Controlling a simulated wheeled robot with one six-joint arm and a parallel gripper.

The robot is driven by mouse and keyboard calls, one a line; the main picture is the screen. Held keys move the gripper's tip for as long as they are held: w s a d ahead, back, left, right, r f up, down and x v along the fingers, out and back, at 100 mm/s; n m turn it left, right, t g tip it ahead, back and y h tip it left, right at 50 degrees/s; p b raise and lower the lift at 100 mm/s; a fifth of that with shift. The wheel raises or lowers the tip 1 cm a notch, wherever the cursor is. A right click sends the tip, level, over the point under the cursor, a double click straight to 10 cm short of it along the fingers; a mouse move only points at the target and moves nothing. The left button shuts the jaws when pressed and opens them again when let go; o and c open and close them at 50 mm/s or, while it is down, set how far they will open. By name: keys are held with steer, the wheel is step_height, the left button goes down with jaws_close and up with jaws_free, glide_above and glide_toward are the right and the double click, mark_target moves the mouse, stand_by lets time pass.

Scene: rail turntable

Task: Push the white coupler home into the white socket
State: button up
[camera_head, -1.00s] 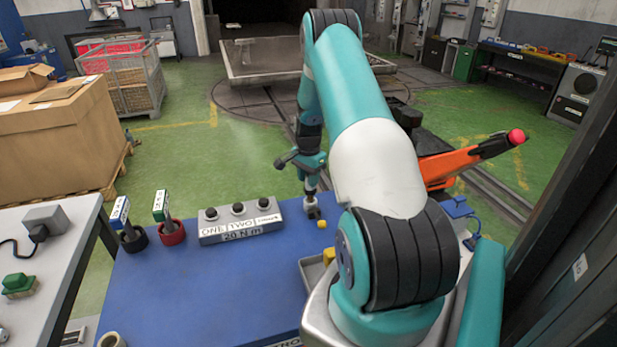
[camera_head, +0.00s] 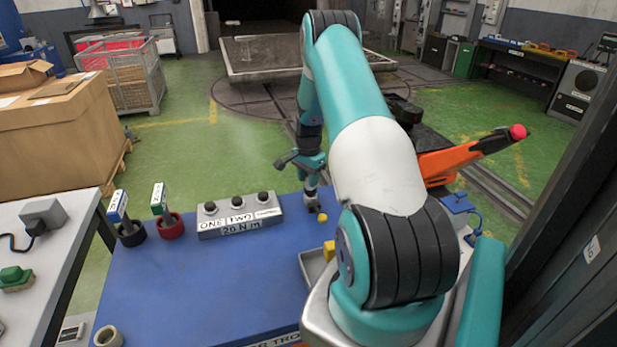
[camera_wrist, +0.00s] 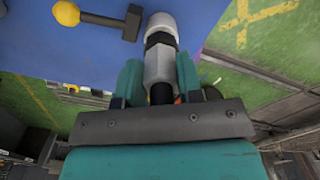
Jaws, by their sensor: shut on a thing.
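My gripper (camera_wrist: 159,78) has its teal fingers shut on the white coupler (camera_wrist: 158,65), a pale cylinder between them in the wrist view. Beyond it, in line, sit a black ring (camera_wrist: 160,39) and a white end piece (camera_wrist: 160,21), which looks like the white socket. I cannot tell whether a gap remains there. In the head view my gripper (camera_head: 312,172) points down at the far right edge of the blue table, over a pale fitting (camera_head: 311,201). The joint is too small there to judge.
A yellow knob (camera_head: 322,217) stands close by; the wrist view shows it on a black lever (camera_wrist: 110,20). A grey three-button box (camera_head: 239,216), a red cup (camera_head: 170,226) and a black cup (camera_head: 132,235) stand left. The blue table's (camera_head: 205,290) middle is clear.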

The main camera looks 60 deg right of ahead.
steer(key=shift+f+b, duration=0.3)
steer(key=shift+f, duration=0.2)
steer(key=o, duration=1.1)
steer(key=shift+r, duration=0.1)
step_height(320, 180, up, 17)
steer(key=b, duration=0.3)
steer(key=shift+r+b, duration=0.15)
steer(key=shift+b, duration=0.2)
